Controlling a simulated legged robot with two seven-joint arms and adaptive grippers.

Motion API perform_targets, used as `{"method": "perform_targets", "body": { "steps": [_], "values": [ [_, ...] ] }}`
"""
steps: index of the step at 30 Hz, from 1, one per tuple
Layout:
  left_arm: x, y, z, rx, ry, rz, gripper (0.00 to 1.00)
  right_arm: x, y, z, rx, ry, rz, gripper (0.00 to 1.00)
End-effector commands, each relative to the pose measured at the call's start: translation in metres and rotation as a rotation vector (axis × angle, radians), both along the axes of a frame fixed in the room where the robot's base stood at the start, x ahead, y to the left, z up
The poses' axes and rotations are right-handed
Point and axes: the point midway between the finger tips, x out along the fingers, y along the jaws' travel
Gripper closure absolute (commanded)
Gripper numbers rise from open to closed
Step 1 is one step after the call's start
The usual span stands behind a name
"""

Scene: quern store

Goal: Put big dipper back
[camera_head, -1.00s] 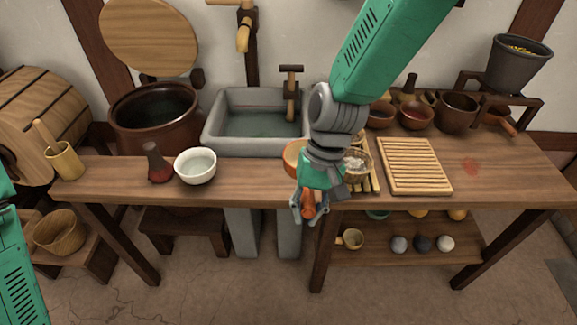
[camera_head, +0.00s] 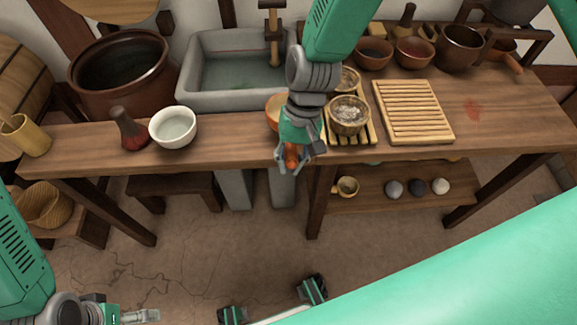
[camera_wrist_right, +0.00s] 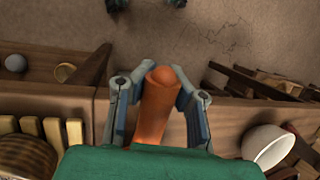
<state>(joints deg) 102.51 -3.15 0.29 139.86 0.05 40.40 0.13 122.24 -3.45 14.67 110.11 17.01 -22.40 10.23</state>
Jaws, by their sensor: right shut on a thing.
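My right gripper (camera_head: 293,165) is at the table's front edge, shut on an orange-brown wooden handle (camera_wrist_right: 156,105), which I take to be the big dipper's. In the right wrist view the handle's rounded end sticks out between the two fingers. A round orange-tan wooden bowl (camera_head: 274,110) shows just behind the gripper, partly hidden by my arm; it looks like the dipper's head, but the join is hidden. My left gripper (camera_head: 140,316) is low at the bottom left, cut by the frame edge, away from the table.
The wooden table (camera_head: 235,148) holds a white bowl (camera_head: 173,127), a dark red-brown flask (camera_head: 128,130), a slatted rack (camera_head: 412,110) and a basket-like bowl (camera_head: 349,115). Behind stand a stone sink (camera_head: 205,85) and a large brown jar (camera_head: 115,75). A small dipper (camera_head: 347,187) sits on the lower shelf.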

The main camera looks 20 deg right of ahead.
Motion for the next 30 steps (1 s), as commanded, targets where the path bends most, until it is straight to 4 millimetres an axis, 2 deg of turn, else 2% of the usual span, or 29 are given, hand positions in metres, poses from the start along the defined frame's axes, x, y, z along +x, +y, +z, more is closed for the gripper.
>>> {"method": "perform_targets", "body": {
  "steps": [1,4,15,16,18,26,30],
  "values": [
    [0.000,0.000,-0.002,0.000,0.000,0.000,0.00,-0.001,0.002,-0.010,-0.002,0.003,0.001,1.00],
    [0.000,0.000,-0.003,0.000,0.000,0.000,0.00,-0.001,0.003,-0.020,-0.004,0.002,0.002,1.00],
    [0.000,0.000,-0.004,0.000,0.000,0.001,0.00,0.000,0.003,-0.024,-0.003,0.000,0.002,1.00],
    [0.000,0.000,-0.004,0.000,0.000,0.001,0.00,0.000,0.002,-0.025,-0.002,0.000,0.001,0.87],
    [0.000,0.000,-0.004,0.000,0.000,0.001,0.00,0.000,0.001,-0.024,-0.001,0.000,0.001,0.68],
    [0.000,0.000,-0.004,0.000,0.000,0.000,0.00,-0.001,0.002,-0.024,-0.003,0.000,0.002,0.68],
    [0.000,0.000,-0.002,0.000,0.000,0.000,0.00,0.000,0.003,-0.017,-0.004,-0.001,0.003,0.68]
  ]
}}
